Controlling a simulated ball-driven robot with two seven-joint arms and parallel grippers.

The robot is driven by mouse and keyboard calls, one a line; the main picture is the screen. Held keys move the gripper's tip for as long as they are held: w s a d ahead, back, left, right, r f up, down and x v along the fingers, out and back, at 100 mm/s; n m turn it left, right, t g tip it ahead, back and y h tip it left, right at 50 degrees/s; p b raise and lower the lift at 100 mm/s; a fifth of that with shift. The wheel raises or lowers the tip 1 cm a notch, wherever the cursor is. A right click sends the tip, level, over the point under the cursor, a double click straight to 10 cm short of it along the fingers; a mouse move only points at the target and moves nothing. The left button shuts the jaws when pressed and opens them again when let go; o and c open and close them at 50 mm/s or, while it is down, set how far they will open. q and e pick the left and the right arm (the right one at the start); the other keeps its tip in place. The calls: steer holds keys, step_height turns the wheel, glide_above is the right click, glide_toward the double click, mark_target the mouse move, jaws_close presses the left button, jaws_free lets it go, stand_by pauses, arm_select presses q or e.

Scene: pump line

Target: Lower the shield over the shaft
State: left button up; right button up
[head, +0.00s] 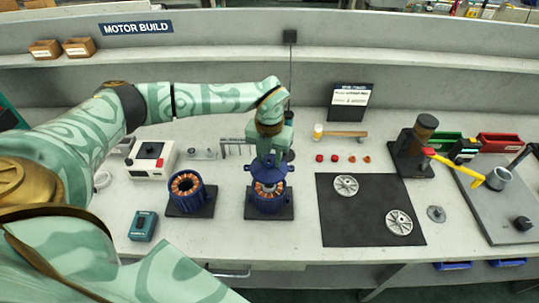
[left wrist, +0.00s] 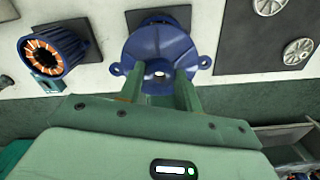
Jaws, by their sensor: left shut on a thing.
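My left gripper (head: 268,156) is shut on the blue shield (head: 280,172), a round flanged cover with side ears and a centre hole. The shield is held above the motor housing (head: 267,204), a blue finned body on a dark base, with copper windings (head: 268,187) showing in the gap between them. In the left wrist view the shield (left wrist: 142,47) lies between and beyond the fingers (left wrist: 163,92) and hides most of the housing. A small bright spot shows in its hole; I cannot tell whether it is the shaft tip. My right gripper is not in view.
A second open motor housing (head: 187,204) with copper windings stands just left. A teal box (head: 143,226) and a white device (head: 152,158) are further left. A black mat (head: 365,220) with two metal discs lies right, before a press (head: 412,155).

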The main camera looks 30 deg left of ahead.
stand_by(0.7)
arm_select(q)
steer(key=shift+f, duration=0.6)
stand_by(0.8)
steer(key=shift+f, duration=0.2)
stand_by(0.5)
steer(key=shift+f+b, duration=1.5)
steer(key=shift+f, duration=1.05)
steer(key=shift+f, duration=0.1)
steer(key=o, duration=1.4)
steer(key=shift+o, duration=0.2)
